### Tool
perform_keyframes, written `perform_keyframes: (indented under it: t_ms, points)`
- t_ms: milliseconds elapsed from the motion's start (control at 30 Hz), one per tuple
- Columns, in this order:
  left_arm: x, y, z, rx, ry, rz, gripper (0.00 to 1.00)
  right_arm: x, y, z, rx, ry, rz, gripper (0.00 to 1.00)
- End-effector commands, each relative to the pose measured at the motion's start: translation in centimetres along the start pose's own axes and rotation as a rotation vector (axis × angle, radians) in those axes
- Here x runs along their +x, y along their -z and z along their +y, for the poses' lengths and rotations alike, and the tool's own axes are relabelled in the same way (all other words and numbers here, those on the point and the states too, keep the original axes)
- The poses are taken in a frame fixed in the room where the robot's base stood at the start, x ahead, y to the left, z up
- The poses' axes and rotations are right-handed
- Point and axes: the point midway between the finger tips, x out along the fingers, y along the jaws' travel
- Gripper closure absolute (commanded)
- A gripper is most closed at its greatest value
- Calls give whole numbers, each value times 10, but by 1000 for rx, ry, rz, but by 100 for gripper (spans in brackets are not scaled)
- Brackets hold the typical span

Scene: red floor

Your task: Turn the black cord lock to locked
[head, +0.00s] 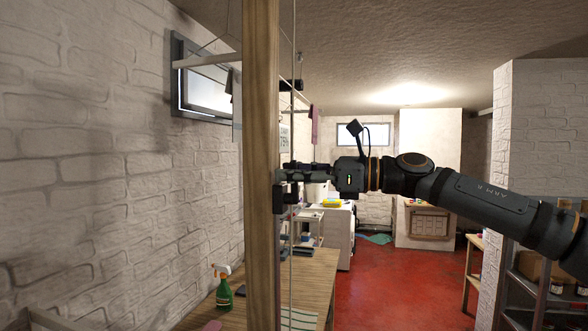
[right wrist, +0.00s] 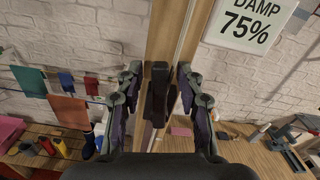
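The black cord lock (right wrist: 157,92) is fixed on a wooden post (right wrist: 176,30), which also shows in the head view (head: 262,120). In the head view a dark block, seemingly the lock (head: 279,199), sits on the post's right side, just below my right gripper (head: 286,175). In the right wrist view my right gripper (right wrist: 160,80) is open, with one finger on each side of the lock and small gaps visible. Whether a finger touches it I cannot tell. A thin cord (head: 292,250) runs up and down beside the post. The lock's setting cannot be made out. My left gripper is not in view.
A wooden bench (head: 310,280) runs along the brick wall, with a green spray bottle (head: 224,292) on it. A shelf unit (head: 535,290) stands at the right. Red floor (head: 400,290) lies open between them. A "DAMP 75%" sign (right wrist: 250,22) hangs behind the post.

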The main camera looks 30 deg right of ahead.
Motion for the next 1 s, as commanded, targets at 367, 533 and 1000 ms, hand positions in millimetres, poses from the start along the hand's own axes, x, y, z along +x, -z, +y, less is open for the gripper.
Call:
perform_keyframes:
  t_ms: [367, 533, 1000]
  points:
    - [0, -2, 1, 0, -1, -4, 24, 0, 0, 0, 0, 0, 0, 100]
    - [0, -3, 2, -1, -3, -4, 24, 0, 0, 0, 0, 0, 0, 100]
    - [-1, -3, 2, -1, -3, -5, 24, -1, 0, 7, -109, -2, -2, 100]
